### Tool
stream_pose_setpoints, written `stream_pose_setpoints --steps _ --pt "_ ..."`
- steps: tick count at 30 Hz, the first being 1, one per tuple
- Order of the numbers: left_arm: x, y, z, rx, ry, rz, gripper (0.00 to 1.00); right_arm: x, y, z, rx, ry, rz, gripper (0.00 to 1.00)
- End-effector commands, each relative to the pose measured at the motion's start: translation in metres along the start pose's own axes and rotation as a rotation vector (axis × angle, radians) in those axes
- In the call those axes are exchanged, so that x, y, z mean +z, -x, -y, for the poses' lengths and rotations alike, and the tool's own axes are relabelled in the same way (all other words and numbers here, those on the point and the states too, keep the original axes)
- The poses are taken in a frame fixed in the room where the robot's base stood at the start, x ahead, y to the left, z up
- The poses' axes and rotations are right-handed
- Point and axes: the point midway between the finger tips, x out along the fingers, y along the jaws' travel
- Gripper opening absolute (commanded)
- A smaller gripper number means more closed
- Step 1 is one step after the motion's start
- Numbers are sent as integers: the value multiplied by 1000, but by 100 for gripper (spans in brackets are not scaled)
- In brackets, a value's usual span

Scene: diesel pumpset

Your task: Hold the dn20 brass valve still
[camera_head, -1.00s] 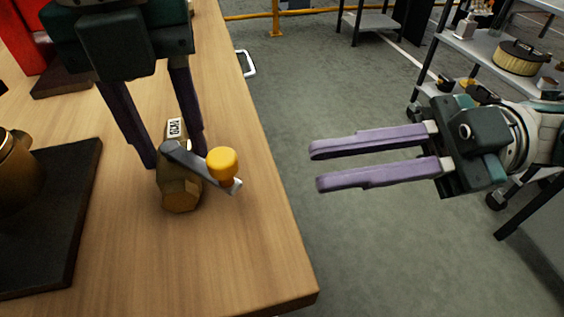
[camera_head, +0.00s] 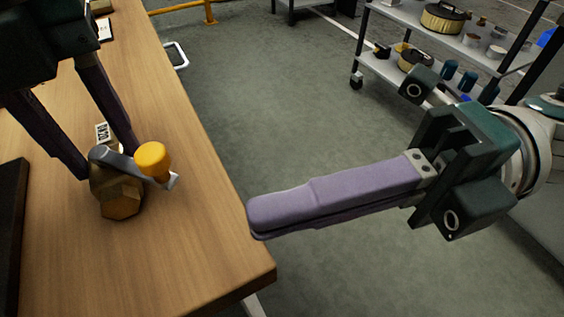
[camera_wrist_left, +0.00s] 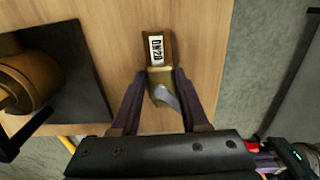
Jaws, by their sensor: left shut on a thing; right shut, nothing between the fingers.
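The brass valve (camera_head: 119,199) has a hexagonal end, a white label reading DN20, a grey lever (camera_head: 118,163) and a yellow knob (camera_head: 152,157). It stands on the wooden bench near its right edge. My left gripper (camera_head: 107,164) reaches down from the upper left and is shut on the valve body. In the left wrist view its two fingers (camera_wrist_left: 160,76) lie on either side of the valve (camera_wrist_left: 169,48). The contact is partly hidden in both views. My right gripper (camera_head: 256,220) is shut and empty, over the floor right of the bench.
The wooden bench (camera_head: 205,235) ends at its right edge, with open grey floor (camera_head: 290,120) beyond. A shelf rack (camera_head: 480,50) with several parts stands at the upper right. A dark plate (camera_wrist_left: 85,75) with a brass part (camera_wrist_left: 30,82) lies left of the valve in the wrist view.

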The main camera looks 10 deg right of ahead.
Motion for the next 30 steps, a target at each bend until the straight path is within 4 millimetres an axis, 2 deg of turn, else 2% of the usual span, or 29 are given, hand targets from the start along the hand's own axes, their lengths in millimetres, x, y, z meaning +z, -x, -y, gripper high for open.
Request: stream_pose_setpoints --steps 3,6,9,15,30 --pt "0 0 0 0 0 0 0 0 -28 -1 5 0 -3 0" --pt "0 0 0 0 -1 0 0 3 -45 -1 3 2 0 0" --pt "0 0 0 1 -1 0 0 21 -47 -1 0 3 2 0" --pt "0 0 0 0 0 0 0 37 -50 0 0 0 1 0" --pt "0 0 0 0 0 0 0 40 -50 0 -1 -1 0 0"
